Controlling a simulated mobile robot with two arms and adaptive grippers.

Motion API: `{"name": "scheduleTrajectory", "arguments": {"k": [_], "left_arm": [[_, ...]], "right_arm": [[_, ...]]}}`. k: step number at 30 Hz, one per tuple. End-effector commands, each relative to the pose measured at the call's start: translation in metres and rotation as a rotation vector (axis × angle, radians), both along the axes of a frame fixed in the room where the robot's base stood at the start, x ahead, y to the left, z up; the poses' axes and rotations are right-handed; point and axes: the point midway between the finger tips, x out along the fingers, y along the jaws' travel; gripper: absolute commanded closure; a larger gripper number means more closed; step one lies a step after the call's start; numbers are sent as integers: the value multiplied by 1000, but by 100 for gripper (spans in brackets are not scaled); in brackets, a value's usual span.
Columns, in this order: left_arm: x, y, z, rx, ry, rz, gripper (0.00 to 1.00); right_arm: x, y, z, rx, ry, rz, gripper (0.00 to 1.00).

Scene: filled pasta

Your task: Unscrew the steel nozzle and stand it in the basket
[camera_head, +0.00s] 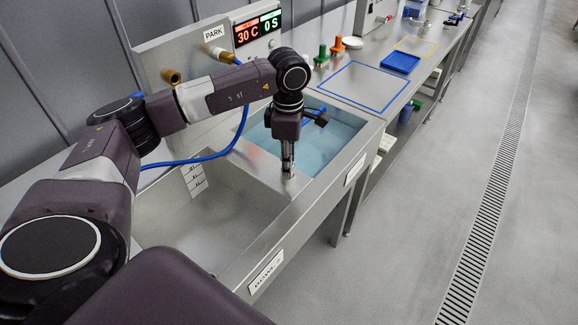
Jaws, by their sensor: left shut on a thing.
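My left gripper (287,168) points down over the steel divider between the two basins. It is shut on a small grey steel piece, which looks like the nozzle; the fingers hide most of it, and I cannot tell whether its lower end touches the divider. A brass fitting (171,76) with an open end sticks out of the wall panel at the left. I cannot make out a basket for certain; a blue part (314,113) shows behind the gripper in the water basin. My right gripper is not in view.
A blue hose (242,125) hangs from the panel under the display (257,28). The near basin (235,210) looks empty; the far basin holds bluish water (335,133). Beyond are a blue-outlined area (362,86), a blue tray (400,62), and green (322,54) and orange (338,45) items.

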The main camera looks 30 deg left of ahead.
Motion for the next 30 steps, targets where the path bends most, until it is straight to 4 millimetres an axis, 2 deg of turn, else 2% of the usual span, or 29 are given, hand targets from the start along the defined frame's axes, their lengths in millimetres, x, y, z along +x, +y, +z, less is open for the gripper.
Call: {"name": "scheduleTrajectory", "arguments": {"k": [5, 24, 30], "left_arm": [[0, 0, 0, 0, 1, 37, 100], [0, 0, 1, 0, 1, 890, 100], [0, 0, 1, 0, 1, 1003, 100]], "right_arm": [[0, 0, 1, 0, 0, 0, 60], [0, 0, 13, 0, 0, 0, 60], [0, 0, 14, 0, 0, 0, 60]]}}
